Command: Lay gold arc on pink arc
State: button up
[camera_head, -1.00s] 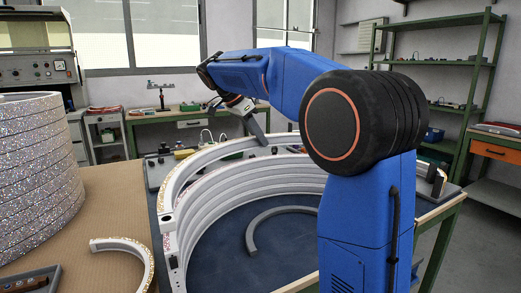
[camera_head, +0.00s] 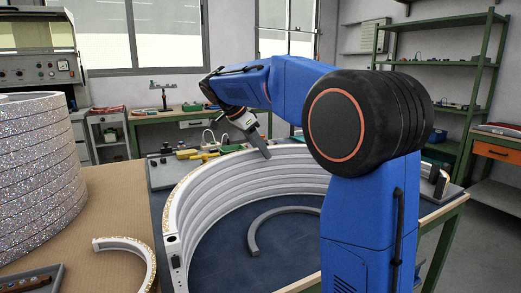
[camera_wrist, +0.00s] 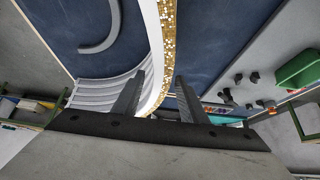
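The gold arc (camera_head: 184,190) is a white curved piece with a gold glitter outer face. It lies on top of the curved stack and appears level and lined up with the layers below. In the wrist view the gold arc (camera_wrist: 168,45) runs between the two dark fingers of my gripper (camera_wrist: 158,98). The fingers stand apart, with a gap visible on the gold side, so my gripper looks open around it. In the head view my gripper (camera_head: 262,146) is at the far part of the stack's rim. I cannot make out the pink arc; its outer face is hidden.
A grey arc (camera_head: 256,226) lies on the blue surface (camera_head: 222,262) inside the stack's curve. A tall glitter cylinder stack (camera_head: 38,185) stands on the brown board (camera_head: 112,215) at left, with a loose white arc (camera_head: 133,252) near it. Small tools lie behind the stack.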

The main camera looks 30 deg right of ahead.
jog(key=shift+r, duration=0.1)
jog(key=v, duration=1.2)
dwell(0.6)
